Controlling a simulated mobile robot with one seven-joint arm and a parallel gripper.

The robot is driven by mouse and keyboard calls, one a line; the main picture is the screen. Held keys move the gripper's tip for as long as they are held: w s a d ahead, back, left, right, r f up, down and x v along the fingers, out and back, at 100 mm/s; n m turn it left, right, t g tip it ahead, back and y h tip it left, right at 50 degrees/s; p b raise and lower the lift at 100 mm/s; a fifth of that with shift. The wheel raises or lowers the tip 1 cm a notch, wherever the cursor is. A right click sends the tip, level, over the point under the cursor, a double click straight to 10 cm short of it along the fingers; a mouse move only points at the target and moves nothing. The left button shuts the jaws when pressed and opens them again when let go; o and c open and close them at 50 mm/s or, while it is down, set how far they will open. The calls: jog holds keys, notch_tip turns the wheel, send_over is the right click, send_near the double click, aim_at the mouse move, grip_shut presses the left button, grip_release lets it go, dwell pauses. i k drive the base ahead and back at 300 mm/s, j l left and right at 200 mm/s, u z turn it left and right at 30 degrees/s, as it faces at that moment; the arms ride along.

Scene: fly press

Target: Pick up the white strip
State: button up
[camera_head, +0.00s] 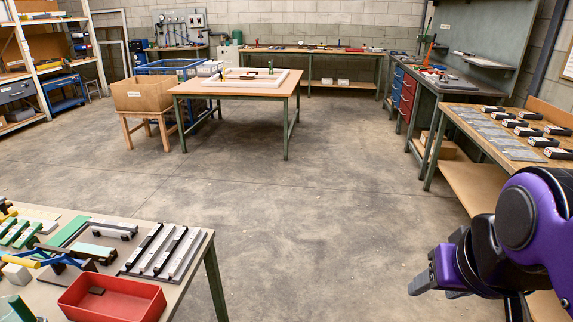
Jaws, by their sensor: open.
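Several pale white-grey strips (165,252) lie side by side with black bars on a dark plate on the near left table (198,262). I cannot tell which single strip is the white strip of the task. My gripper (424,282) is at the lower right, on my purple arm, over the open floor. It is open, with nothing seen in it, and is well apart from the strips and both nearby tables. Its far finger is partly hidden.
A red tray (112,300) and a blue clamp (62,262) are also on the near left table. A bench (462,135) with grey plates and black-and-white blocks runs along the right. A cardboard box (143,95) stands by the middle table (240,90). The central floor is clear.

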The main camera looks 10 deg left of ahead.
aim_at(174, 269)
jog(key=i+u, duration=0.35)
jog(key=i, duration=0.15)
jog(key=i+l+u, duration=0.3)
jog(key=i, duration=0.15)
jog(key=i+u, duration=0.15)
jog(key=u, duration=0.25)
jog(key=i+l+u, duration=0.1)
jog(key=u, duration=0.3)
jog(key=i+l+u, duration=0.15)
jog(key=u, duration=0.25)
